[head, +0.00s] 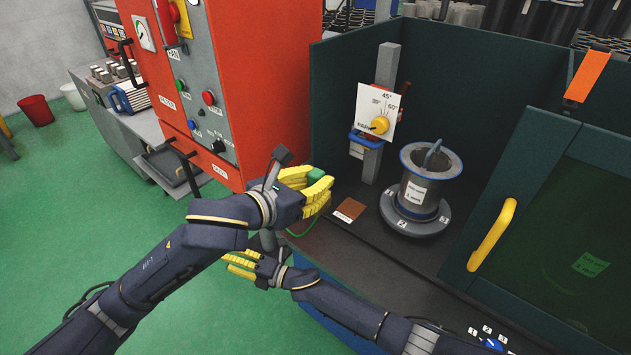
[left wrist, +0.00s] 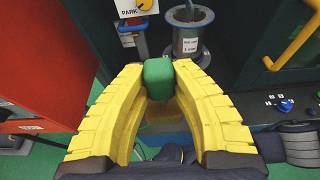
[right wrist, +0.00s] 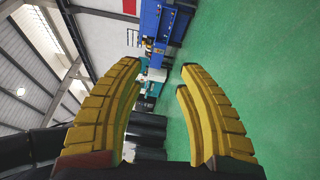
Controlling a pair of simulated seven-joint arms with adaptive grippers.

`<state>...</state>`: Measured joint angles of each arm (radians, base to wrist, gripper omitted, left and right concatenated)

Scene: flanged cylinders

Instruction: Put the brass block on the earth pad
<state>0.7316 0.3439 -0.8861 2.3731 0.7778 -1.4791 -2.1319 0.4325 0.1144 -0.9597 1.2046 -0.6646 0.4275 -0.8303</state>
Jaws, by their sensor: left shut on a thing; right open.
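My left gripper (head: 318,188) is shut on a green-topped block (head: 316,175). In the left wrist view the green block (left wrist: 158,77) sits between the yellow fingertips (left wrist: 158,82), with a brownish part below it; I take it as the brass block, though little brass shows. A thin green cable hangs below the gripper. The earth pad appears to be the small copper-brown square (head: 351,208) with a white label, on the dark bench just right of the left gripper and apart from it. My right gripper (head: 232,262) is open and empty, lower left; its spread fingers (right wrist: 160,75) show in the right wrist view.
A grey flanged cylinder (head: 414,192) on a round numbered base stands right of the pad. Behind is a post with a white dial plate (head: 376,112). A red cabinet (head: 265,85) stands left; a door with a yellow handle (head: 492,234) is at right.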

